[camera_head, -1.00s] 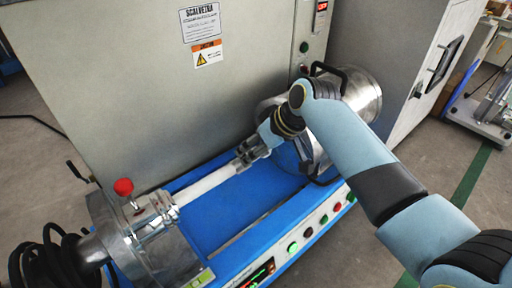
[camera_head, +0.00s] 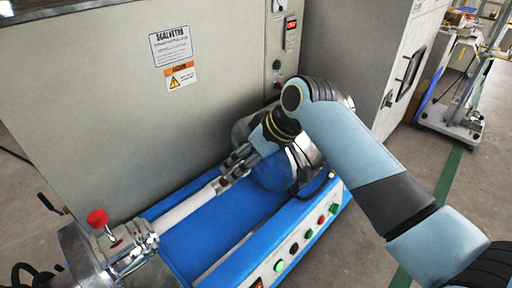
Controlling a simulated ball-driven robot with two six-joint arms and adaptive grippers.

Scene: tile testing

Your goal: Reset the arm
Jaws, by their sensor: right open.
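My right arm comes in from the lower right and bends at an elbow in front of the machine. My right gripper (camera_head: 233,168) points down and left, at the right end of a white rod (camera_head: 188,208) above the blue machine bed (camera_head: 222,222). Its jaws are open; I cannot tell whether they touch the rod. The rod's left end meets a metal clamp fitting (camera_head: 130,246) with a red knob (camera_head: 97,218). My left gripper is not in view.
A grey cabinet (camera_head: 100,110) with labels stands behind the bed. A metal drum (camera_head: 308,160) sits at the bed's right end, partly hidden by my arm. Coloured buttons (camera_head: 294,248) line the bed's front.

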